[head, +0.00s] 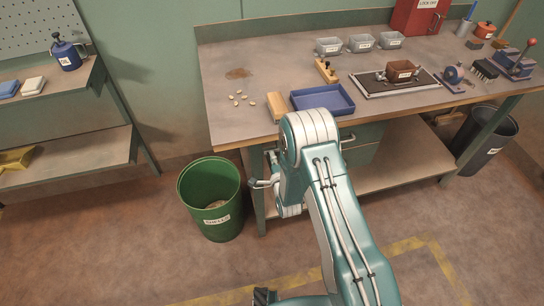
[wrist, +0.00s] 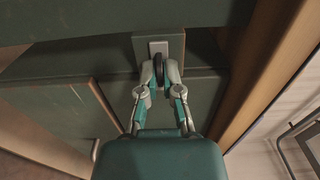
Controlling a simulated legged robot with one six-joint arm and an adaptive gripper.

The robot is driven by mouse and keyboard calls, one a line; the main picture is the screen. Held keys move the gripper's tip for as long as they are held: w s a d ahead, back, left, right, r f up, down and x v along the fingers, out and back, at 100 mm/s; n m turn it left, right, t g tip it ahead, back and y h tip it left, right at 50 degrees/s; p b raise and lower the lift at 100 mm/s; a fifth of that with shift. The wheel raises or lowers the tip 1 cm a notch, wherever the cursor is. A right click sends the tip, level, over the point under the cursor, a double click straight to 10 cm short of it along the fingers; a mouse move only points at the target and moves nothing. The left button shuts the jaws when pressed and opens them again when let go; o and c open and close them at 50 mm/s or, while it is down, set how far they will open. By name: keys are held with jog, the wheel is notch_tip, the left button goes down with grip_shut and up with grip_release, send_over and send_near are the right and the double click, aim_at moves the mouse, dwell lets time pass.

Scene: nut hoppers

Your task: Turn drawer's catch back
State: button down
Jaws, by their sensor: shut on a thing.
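In the wrist view my gripper (wrist: 159,73) is shut on the catch (wrist: 158,63), a narrow dark upright piece in front of a pale plate (wrist: 158,47). The plate sits on a dark green block under the bench edge. One finger lies on each side of the catch. The catch's lower part is partly hidden between the fingers. In the head view the green drawer front (head: 363,133) shows under the bench top, right of my arm. My arm covers much of that area, and the catch cannot be made out there.
A blue tray (head: 322,112) and a wooden block (head: 276,107) stand near the bench's front edge, above my arm. A green bin (head: 211,205) stands on the floor to the left. A dark bin (head: 484,137) is at the right. The floor in front is mostly clear.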

jog(key=c, duration=0.8)
grip_release()
jog(key=shift+d+f, duration=0.15)
jog(key=shift+f, duration=0.1)
jog(key=shift+r, duration=0.1)
jog(key=v, duration=1.1)
jog(key=shift+s+d, duration=0.1)
jog(key=shift+s, duration=0.3)
